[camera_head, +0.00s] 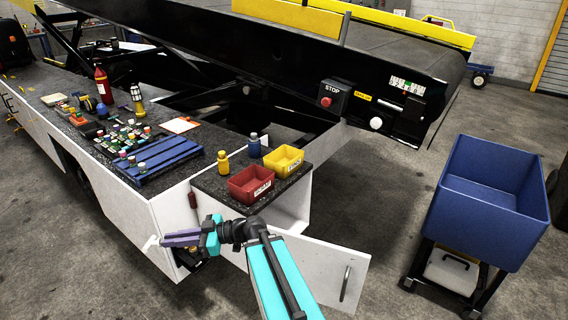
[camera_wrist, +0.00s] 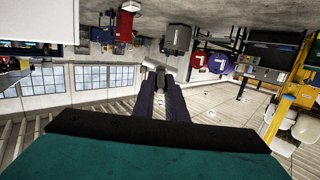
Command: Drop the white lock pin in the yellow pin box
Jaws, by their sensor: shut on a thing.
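The white lock pin (camera_head: 150,243) is at the tips of my gripper (camera_head: 163,241) in the head view. My gripper's purple fingers are shut on it, left of the white cabinet's front corner and below the worktop. In the wrist view, the pin's pale bar (camera_wrist: 146,64) shows just beyond my gripper's fingertips (camera_wrist: 160,88). The yellow pin box (camera_head: 283,161) stands on the dark side shelf, up and to the right of my gripper. Its inside is only partly visible.
A red box (camera_head: 250,186) stands in front of the yellow box. A white cabinet door (camera_head: 325,268) hangs open below. A blue pallet (camera_head: 160,163) with small parts lies left.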

